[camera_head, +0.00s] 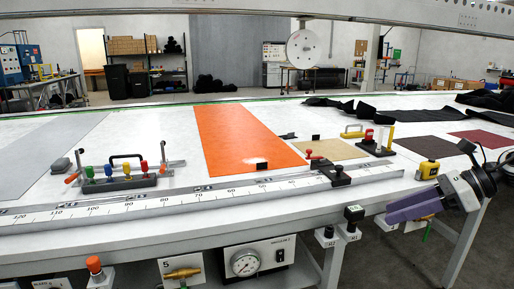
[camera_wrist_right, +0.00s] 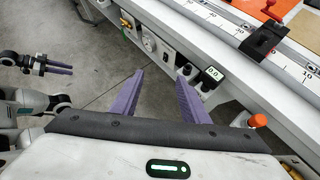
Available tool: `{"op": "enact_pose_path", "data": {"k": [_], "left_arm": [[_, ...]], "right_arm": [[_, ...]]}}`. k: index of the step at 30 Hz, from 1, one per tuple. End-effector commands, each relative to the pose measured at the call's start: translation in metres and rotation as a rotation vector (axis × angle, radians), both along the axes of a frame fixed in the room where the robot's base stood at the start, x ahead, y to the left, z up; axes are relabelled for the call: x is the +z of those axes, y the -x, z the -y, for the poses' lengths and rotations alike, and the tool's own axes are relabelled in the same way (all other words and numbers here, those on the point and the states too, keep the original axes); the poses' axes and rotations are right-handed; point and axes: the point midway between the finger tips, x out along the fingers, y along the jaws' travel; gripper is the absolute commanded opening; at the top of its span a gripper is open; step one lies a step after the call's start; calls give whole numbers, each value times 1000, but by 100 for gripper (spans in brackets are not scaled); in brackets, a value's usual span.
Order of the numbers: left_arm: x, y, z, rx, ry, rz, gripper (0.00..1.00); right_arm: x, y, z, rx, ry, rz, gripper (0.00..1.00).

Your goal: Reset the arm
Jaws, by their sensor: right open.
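My right gripper (camera_head: 408,207) has purple fingers and hangs at the right, in front of the long table's front edge. In the right wrist view its two fingers (camera_wrist_right: 160,80) stand apart with nothing between them. Another gripper with purple fingers, my left one (camera_wrist_right: 60,68), shows at the left of the right wrist view. Its fingers look close together, and I cannot tell whether they are shut. It is not in the head view.
The long white table (camera_head: 150,150) carries a ruler rail (camera_head: 200,197), an orange sheet (camera_head: 240,135) and a tool block with coloured knobs (camera_head: 120,182). A gauge panel (camera_head: 255,260) and small valves sit below the front edge, close to my right gripper. Grey floor lies in front.

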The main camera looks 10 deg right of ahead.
Motion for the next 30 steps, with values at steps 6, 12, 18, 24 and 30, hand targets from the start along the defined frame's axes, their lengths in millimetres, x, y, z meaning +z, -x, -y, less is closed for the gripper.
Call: {"op": "enact_pose_path", "data": {"k": [6, 12, 18, 24, 30], "left_arm": [[3, -7, 0, 1, 0, 12, 31], [2, -5, -1, 1, -1, 8, 31], [-1, -1, -1, 1, -2, 0, 31], [-1, 0, -1, 0, -2, -4, 31], [-2, 1, -1, 0, -2, -4, 31]], "right_arm": [[-36, -16, -75, -42, -265, -47, 41], [-87, -17, -175, -240, -804, -253, 41], [-167, 10, -217, -721, -1465, -678, 41], [-287, 92, -225, -1375, -1950, -1150, 41], [-363, 191, -247, 1810, 2030, 1377, 41]]}}
